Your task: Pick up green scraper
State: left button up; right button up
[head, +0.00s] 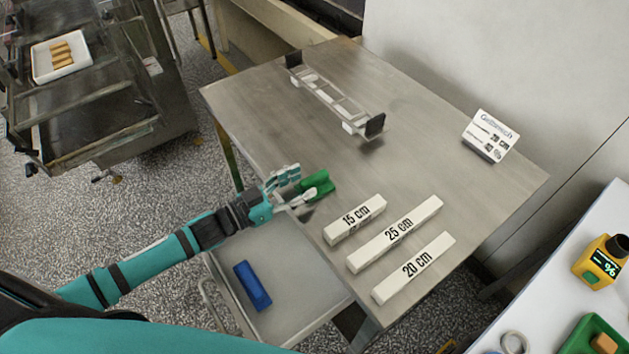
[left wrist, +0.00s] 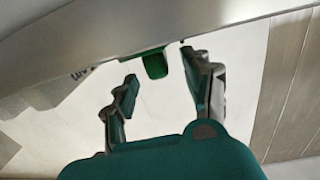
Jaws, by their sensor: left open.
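The green scraper (head: 320,185) lies at the left edge of the steel table (head: 420,155), beside the white 15 cm block. My left gripper (head: 298,186) is at its left end in the head view, with the fingers apart and partly covering it. In the left wrist view, the green end of the scraper (left wrist: 154,65) shows between and just beyond the two open fingertips of my left gripper (left wrist: 160,78). I cannot tell whether a finger touches it. The rest of the scraper is hidden there by the grey table edge. My right gripper is not in view.
Blocks marked 15 cm (head: 355,219), 25 cm (head: 394,235) and 20 cm (head: 412,268) lie right of the scraper. A blue object (head: 252,286) lies on a lower shelf (head: 300,285). A clear frame (head: 333,98) stands at the back; a sign (head: 490,136) stands right.

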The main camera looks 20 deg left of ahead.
aim_at(314, 176)
pick_arm(q)
jog(key=p+x, duration=0.1)
jog(key=x, duration=0.3)
jog(key=shift+r, duration=0.1)
jog(key=shift+w+d, duration=0.15)
jog(key=shift+d, duration=0.05)
jog(key=shift+a, duration=0.1)
grip_shut()
